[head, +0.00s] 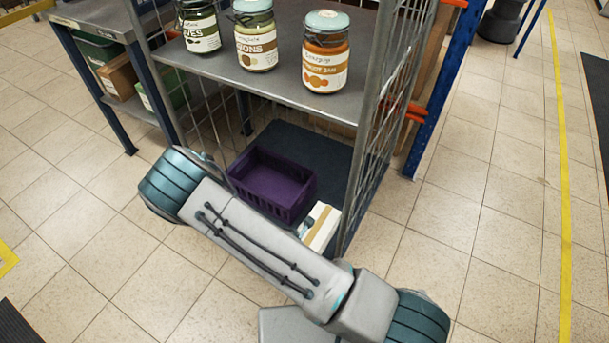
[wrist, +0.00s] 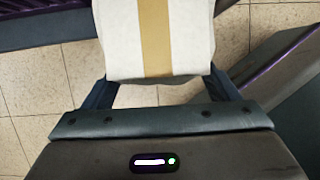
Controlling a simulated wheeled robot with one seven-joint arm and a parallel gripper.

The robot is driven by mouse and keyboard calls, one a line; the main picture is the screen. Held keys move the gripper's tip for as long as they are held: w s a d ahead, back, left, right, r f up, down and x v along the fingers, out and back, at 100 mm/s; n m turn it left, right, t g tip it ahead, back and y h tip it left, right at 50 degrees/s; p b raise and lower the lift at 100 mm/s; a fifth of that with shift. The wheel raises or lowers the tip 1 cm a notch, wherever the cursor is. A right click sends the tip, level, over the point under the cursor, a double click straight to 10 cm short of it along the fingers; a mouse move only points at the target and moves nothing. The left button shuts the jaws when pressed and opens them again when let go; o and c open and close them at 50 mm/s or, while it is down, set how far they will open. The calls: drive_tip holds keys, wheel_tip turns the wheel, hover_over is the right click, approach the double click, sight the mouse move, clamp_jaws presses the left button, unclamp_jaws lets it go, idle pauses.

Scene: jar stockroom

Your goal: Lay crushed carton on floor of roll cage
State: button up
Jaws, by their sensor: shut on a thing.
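The crushed carton (head: 319,229) is white with a tan tape stripe. In the head view it shows beyond my arm, at the front right of the roll cage, just right of a purple crate. In the wrist view my gripper (wrist: 160,84) is shut on the carton (wrist: 187,40), with a finger on each side. My gripper is hidden behind my arm in the head view. The roll cage (head: 338,158) has a dark floor and wire mesh sides. I cannot tell whether the carton touches the cage floor.
The purple crate (head: 305,193) stands on the cage floor, with bare floor behind it. A grey shelf (head: 290,92) above carries three jars (head: 325,55). A bench (head: 90,22) with boxes stands left. A blue upright (head: 432,100) stands right.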

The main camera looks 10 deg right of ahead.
sight(307, 231)
drive_tip(key=w+d+f+b, duration=0.1)
drive_tip(key=w+f, duration=0.1)
drive_tip(key=w, duration=0.1)
drive_tip(key=w+d+f+b, duration=0.1)
drive_tip(key=w+d+f, duration=0.1)
drive_tip(key=w+f, duration=0.1)
drive_tip(key=w+d+f+b, duration=0.2)
drive_tip(key=w, duration=0.2)
drive_tip(key=shift+w+f, duration=0.2)
drive_tip(key=shift+w, duration=0.2)
drive_tip(key=shift+w+d+f, duration=0.1)
wheel_tip(307, 231, down, 4)
drive_tip(key=shift+r+b, duration=0.1)
drive_tip(key=shift+b, duration=0.85)
drive_tip(key=o, duration=0.9)
drive_tip(key=p+v, duration=0.4)
drive_tip(key=v, duration=0.8)
drive_tip(key=shift+r, duration=0.1)
